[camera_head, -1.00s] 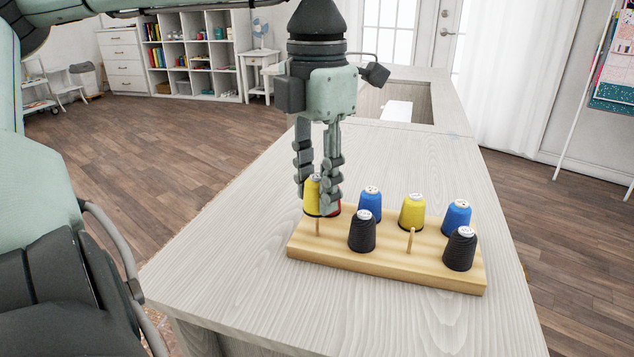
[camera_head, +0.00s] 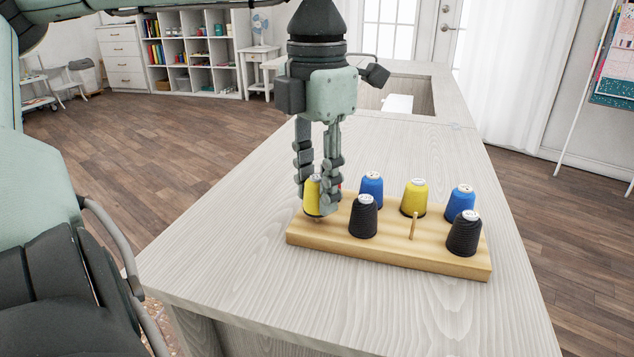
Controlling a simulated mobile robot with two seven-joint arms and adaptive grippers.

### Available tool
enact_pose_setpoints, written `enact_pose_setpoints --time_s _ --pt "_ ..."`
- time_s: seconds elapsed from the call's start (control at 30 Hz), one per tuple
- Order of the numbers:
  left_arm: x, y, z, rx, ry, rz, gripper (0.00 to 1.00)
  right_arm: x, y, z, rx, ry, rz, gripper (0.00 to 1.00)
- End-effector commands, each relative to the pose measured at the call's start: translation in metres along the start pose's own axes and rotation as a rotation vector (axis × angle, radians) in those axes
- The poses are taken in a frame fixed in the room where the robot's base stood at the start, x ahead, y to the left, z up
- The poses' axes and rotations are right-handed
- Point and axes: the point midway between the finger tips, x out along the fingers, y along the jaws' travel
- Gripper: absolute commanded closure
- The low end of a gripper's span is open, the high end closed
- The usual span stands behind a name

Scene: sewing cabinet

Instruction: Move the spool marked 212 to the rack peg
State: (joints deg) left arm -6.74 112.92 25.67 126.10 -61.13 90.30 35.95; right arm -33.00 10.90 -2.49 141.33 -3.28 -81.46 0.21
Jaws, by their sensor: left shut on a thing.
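My left gripper (camera_head: 318,196) points down at the left end of the wooden rack (camera_head: 458,263), shut on a yellow spool (camera_head: 312,197). The spool is upright, partly covered by the fingers, with its base at or very near the rack's top at the front left. No peg shows beneath it. One bare peg (camera_head: 414,226) stands at the front middle of the rack, between two black spools. The spool markings are too small to read. My right gripper is out of view.
The rack also holds a black spool (camera_head: 363,217), another black spool (camera_head: 464,235), two blue spools (camera_head: 371,188) (camera_head: 460,202) and a second yellow spool (camera_head: 414,198). A sliver of red shows behind the gripper. The pale tabletop (camera_head: 240,250) is clear around the rack.

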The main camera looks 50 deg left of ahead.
Motion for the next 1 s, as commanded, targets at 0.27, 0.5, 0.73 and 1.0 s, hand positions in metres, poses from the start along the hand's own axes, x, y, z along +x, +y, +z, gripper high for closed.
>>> enact_pose_setpoints --time_s 0.27,0.5,0.73,1.0 --pt "0.001 0.000 0.000 0.000 0.000 0.000 0.85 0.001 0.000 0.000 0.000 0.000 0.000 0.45" --pt "0.001 0.000 0.000 0.000 0.000 0.000 0.45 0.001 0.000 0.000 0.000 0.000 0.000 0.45" --pt "0.001 0.000 0.000 0.000 0.000 0.000 0.45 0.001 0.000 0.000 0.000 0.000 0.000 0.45" --pt "-0.029 0.000 0.001 -0.002 -0.005 0.004 0.45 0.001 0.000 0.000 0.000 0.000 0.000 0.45"
